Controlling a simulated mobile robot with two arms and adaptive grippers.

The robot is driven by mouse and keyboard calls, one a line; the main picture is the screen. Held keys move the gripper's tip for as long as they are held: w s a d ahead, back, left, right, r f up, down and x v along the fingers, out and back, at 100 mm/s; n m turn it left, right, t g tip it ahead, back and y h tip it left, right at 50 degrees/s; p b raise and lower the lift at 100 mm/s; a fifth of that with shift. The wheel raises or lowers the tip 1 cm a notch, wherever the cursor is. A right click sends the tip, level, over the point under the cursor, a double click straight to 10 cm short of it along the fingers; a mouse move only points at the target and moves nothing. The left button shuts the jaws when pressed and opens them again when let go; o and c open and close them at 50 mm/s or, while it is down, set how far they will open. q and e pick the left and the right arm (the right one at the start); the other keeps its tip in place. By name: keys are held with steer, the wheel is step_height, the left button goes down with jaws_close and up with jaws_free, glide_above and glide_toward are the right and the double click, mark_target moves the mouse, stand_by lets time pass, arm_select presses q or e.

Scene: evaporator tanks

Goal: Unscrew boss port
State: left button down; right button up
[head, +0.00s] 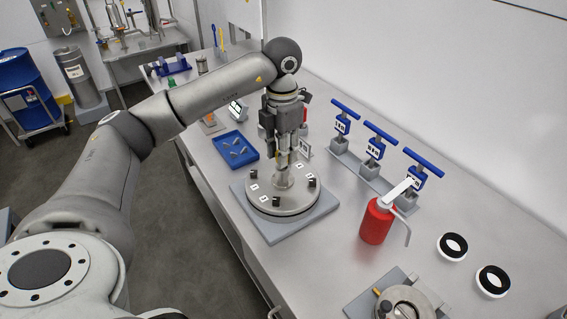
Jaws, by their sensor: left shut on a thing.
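A round metal lid or flange (262,199) with several dark blocks and white labels sits on a grey square plate (283,231) on the bench. A short boss port (283,178) stands up at its middle. My left gripper (284,160) reaches down from above, its fingers shut on the boss port; the fingers partly hide it, so the exact contact is hard to see. My right gripper is not in view.
A blue tray (250,154) with small parts lies left of the flange. Blue-handled tools (373,147) stand in a rack at right. A red bottle (376,222), two black-and-white rings (453,246) and a metal fitting (405,302) are nearer. Bare bench lies between flange and bottle.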

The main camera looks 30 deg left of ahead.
arm_select(q)
steer(key=shift+r, duration=0.3)
steer(key=shift+r+p, duration=1.85)
steer(key=shift+r, duration=0.6)
steer(key=shift+s+d+f+m, duration=0.25)
steer(key=shift+d+m, duration=0.1)
steer(key=shift+m, duration=0.25)
steer(key=s+d+f+m, duration=0.3)
steer(key=s+d+m, duration=0.3)
steer(key=m, duration=0.9)
steer(key=s+d+f+m+b, duration=0.1)
steer(key=s+d+f+m, duration=0.3)
steer(key=m, duration=1.1)
steer(key=s+d, duration=0.2)
steer(key=s, duration=0.2)
steer(key=shift+s+d+m+b, duration=0.15)
steer(key=shift+d+m+b, duration=0.15)
steer(key=shift+d, duration=0.05)
steer(key=shift+f, duration=0.15)
